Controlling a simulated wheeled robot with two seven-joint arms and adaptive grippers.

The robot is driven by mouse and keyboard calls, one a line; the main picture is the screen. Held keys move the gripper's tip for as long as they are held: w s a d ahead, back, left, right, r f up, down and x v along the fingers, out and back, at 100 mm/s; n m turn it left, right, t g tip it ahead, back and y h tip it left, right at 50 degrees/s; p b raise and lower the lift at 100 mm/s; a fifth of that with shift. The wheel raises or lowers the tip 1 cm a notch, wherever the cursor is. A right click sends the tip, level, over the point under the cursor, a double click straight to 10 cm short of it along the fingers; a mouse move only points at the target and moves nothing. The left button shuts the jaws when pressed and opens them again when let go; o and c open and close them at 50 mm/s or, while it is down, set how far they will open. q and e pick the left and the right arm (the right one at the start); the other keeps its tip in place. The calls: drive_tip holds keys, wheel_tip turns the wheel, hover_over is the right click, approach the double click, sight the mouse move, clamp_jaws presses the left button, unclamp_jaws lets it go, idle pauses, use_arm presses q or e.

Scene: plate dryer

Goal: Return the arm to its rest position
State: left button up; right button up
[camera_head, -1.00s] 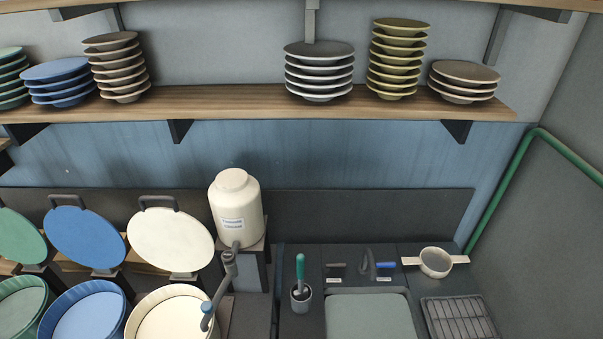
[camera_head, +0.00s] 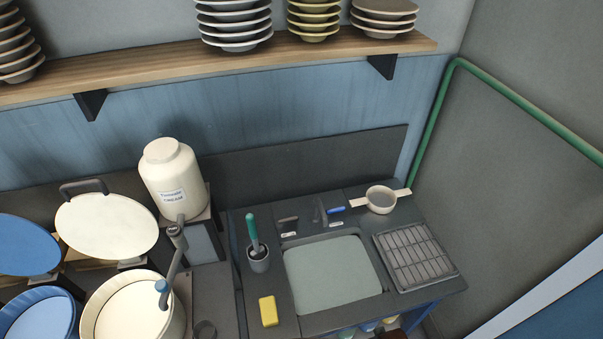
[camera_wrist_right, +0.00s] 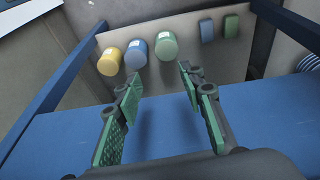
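My right gripper (camera_wrist_right: 158,82) shows in the right wrist view with its two green-padded fingers spread apart. Nothing is between the fingers. Beyond the fingertips stand a yellow jar (camera_wrist_right: 109,62), a blue jar (camera_wrist_right: 136,54) and a green jar (camera_wrist_right: 166,46). A blue surface (camera_wrist_right: 260,120) lies below the fingers. I cannot make out either gripper in the head view, and my left gripper is in neither view.
The head view shows a sink (camera_head: 333,275) with a yellow block (camera_head: 268,311), a drying rack (camera_head: 415,257) and a strainer (camera_head: 381,200). A white dispenser (camera_head: 172,183) and large round pans (camera_head: 135,310) stand left. Blue bars (camera_wrist_right: 45,88) flank the right gripper.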

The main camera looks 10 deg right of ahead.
drive_tip(key=s+f+b, duration=0.2)
drive_tip(key=s+f, duration=0.1)
drive_tip(key=f, duration=0.9)
drive_tip(key=s+f+g+b, duration=0.2)
drive_tip(key=s+f+b, duration=0.1)
drive_tip(key=s+f, duration=1.5)
wheel_tip(320, 180, down, 5)
drive_tip(key=shift+s+a+r+n+b, duration=0.2)
drive_tip(key=shift+s+a+n+b, duration=0.1)
drive_tip(key=shift+s+a+n, duration=0.1)
